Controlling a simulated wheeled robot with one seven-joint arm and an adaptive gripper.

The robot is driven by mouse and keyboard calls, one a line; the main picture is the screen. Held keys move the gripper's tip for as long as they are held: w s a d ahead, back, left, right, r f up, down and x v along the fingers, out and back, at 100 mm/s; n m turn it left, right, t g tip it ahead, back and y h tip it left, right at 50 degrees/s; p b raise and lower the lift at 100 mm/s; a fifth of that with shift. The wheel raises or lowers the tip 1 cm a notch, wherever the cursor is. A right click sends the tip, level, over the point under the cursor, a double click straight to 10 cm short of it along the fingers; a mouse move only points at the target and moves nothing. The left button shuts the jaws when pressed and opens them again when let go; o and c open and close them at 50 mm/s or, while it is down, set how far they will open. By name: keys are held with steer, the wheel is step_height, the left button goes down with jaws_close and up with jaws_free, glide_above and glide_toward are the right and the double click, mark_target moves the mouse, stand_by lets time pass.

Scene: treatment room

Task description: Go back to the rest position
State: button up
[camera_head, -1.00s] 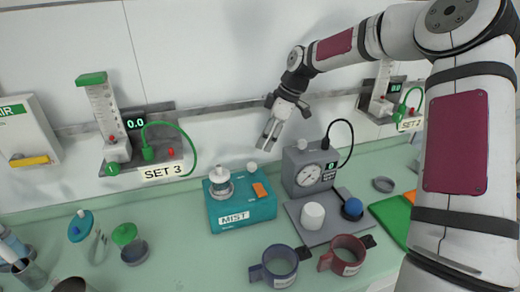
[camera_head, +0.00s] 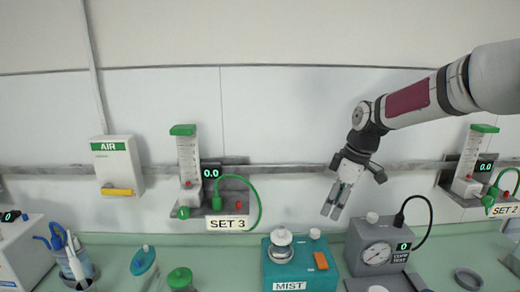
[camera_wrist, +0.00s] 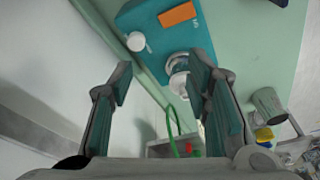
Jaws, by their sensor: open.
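My gripper (camera_head: 337,201) hangs on my bent arm in front of the wall, fingers pointing down, above the counter between the teal MIST box and the grey gauge box. In the wrist view my gripper (camera_wrist: 160,95) has its two fingers apart, with nothing held between them. The teal MIST box (camera_head: 300,262) stands on the green counter, with a clear-and-white cup, a white knob and an orange switch on top. The MIST box also shows in the wrist view (camera_wrist: 150,20), beyond the fingertips.
The grey gauge box (camera_head: 378,246) stands right of the MIST box. The SET 3 flowmeter (camera_head: 188,160) and AIR box (camera_head: 117,165) are on the wall to the left. A cup of tools (camera_head: 75,265) and green-lidded jars (camera_head: 180,279) stand on the counter. The upper wall is clear.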

steer(key=s+r+m+t, duration=0.1)
steer(key=s+r+m, duration=0.2)
steer(key=s, duration=0.7)
steer(key=s+a+r+m+t+h, duration=0.1)
steer(key=s+r+m, duration=0.3)
steer(key=s, duration=0.6)
steer(key=s+a+r+m+t+h, duration=0.1)
steer(key=s+m, duration=0.4)
steer(key=s, duration=0.6)
step_height(320, 180, up, 2)
steer(key=shift+r+t, duration=0.2)
steer(key=shift+t, duration=0.5)
steer(key=shift+s+a, duration=0.1)
steer(key=shift+s, duration=0.05)
